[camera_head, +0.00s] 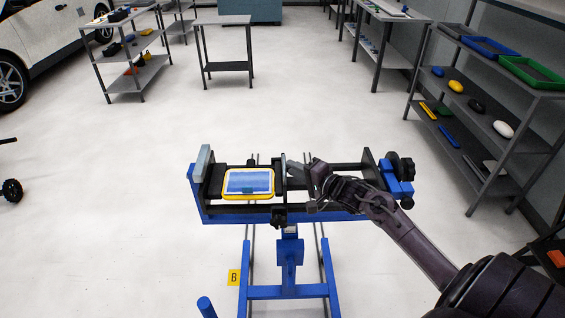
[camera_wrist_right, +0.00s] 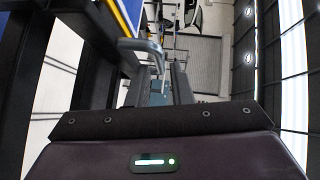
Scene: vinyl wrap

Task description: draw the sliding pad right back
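A blue stand (camera_head: 290,250) carries a clamp frame with black rails. A grey fixed pad (camera_head: 204,163) stands at its left end. A dark upright plate, which looks like the sliding pad (camera_head: 284,170), stands near the middle of the rails. A yellow-rimmed piece with a blue-and-white face (camera_head: 249,181) lies between them, beside the plate. My right gripper (camera_head: 304,182) is at the plate's right side, over the rails. Its fingertips are partly hidden, so contact and opening are unclear. The right wrist view shows mostly dark gripper body (camera_wrist_right: 165,125) and narrow parts beyond it. My left gripper is not in view.
A black handwheel (camera_head: 401,167) is at the frame's right end, close to my right forearm. Shelves with trays and small objects (camera_head: 480,100) stand at the right. A small table (camera_head: 225,45) and a rack (camera_head: 130,55) stand behind. The floor around the stand is mostly clear.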

